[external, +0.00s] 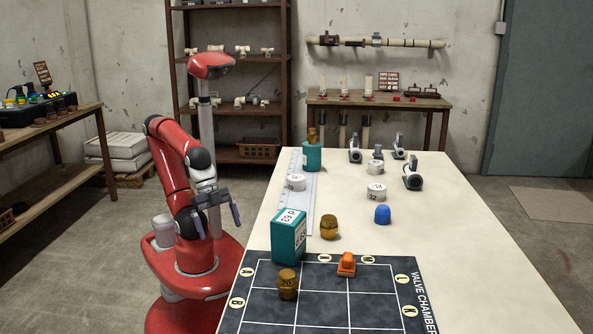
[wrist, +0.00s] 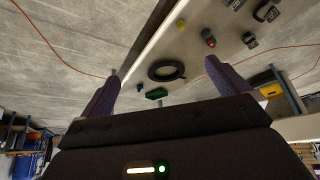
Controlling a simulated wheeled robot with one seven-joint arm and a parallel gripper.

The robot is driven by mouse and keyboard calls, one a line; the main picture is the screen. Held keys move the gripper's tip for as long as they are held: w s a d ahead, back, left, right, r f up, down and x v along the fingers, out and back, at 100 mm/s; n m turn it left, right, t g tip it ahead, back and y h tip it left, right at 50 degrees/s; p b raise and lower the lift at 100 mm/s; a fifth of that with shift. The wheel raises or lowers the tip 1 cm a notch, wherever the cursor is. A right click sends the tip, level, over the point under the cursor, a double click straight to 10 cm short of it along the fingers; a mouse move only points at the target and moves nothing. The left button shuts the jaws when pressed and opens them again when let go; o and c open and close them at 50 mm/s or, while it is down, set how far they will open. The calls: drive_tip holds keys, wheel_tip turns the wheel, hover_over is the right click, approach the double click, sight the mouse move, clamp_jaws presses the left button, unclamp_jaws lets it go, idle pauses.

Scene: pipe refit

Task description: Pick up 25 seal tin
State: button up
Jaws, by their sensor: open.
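Three white round tins stand on the pale table in the external view. One (external: 296,182) is at the left on a long scale strip, its label too small to read surely. Another (external: 375,167) is further back, and the third (external: 376,190), in front of it, seems marked 32. I cannot tell surely which is the 25 seal tin. My gripper (external: 217,218) is open and empty, left of the table and apart from the tins. Its two fingers also show in the wrist view (wrist: 162,70), where no white tin is clear.
A teal box (external: 288,238), brass plugs (external: 329,227) (external: 288,284), an orange piece (external: 347,264) and a blue piece (external: 382,215) stand nearer. Grey fittings (external: 412,177) stand behind right. A dark gridded mat (external: 325,314) covers the front. The table's right side is clear.

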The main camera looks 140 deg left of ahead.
idle(0.3)
drive_tip(key=c, duration=0.5)
